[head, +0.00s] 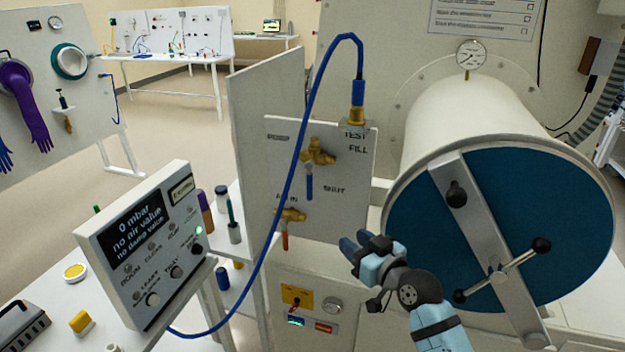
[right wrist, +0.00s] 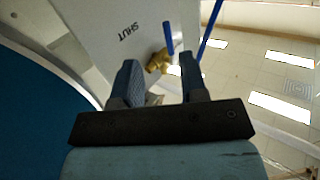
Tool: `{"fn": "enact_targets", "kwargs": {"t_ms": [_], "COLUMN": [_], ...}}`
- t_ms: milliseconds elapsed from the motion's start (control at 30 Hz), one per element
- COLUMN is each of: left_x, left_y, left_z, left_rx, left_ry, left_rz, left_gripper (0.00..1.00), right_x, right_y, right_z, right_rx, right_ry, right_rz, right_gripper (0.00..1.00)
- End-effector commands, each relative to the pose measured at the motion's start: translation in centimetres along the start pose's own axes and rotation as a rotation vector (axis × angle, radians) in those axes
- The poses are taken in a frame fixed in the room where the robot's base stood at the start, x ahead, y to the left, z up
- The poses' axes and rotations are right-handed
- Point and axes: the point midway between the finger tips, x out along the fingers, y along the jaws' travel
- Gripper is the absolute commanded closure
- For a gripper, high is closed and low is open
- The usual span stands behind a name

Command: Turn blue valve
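The blue lever (right wrist: 169,38) and brass body (right wrist: 157,62) show beyond the fingertips. My left gripper is not in view.
A red-handled brass valve (head: 290,215) sits lower on the panel. A blue hose (head: 297,160) arcs from the brass fitting at the top down to the left. A display box (head: 150,250) stands at left. The round chamber door (head: 560,215) with its crossbar is at right.

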Motion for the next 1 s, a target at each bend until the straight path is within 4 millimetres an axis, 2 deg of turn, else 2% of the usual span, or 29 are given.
{"fn": "enact_targets", "kwargs": {"t_ms": [33, 100, 200, 367, 800, 1000], "left_x": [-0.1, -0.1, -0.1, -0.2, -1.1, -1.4], "left_y": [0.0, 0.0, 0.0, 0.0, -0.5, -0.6], "left_z": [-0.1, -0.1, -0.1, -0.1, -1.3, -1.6], "left_rx": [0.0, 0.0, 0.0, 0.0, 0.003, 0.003], "left_ry": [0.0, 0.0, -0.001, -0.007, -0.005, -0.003], "left_rz": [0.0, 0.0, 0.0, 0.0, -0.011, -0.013], "left_gripper": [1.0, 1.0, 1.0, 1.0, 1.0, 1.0], "right_x": [0.9, 1.6, 2.1, 3.5, 12.3, 14.9], "right_y": [0.0, -0.1, -0.2, -0.3, -0.9, -1.0], "right_z": [-2.1, -4.0, -5.3, -5.7, -6.3, -6.4], "right_rx": [-0.011, -0.023, -0.032, -0.031, -0.032, -0.033], "right_ry": [0.026, 0.048, 0.063, 0.066, 0.065, 0.065], "right_rz": [-0.019, -0.04, -0.056, -0.059, -0.058, -0.058], "right_gripper": [0.6, 0.6, 0.6, 0.6, 0.6, 0.6]}}
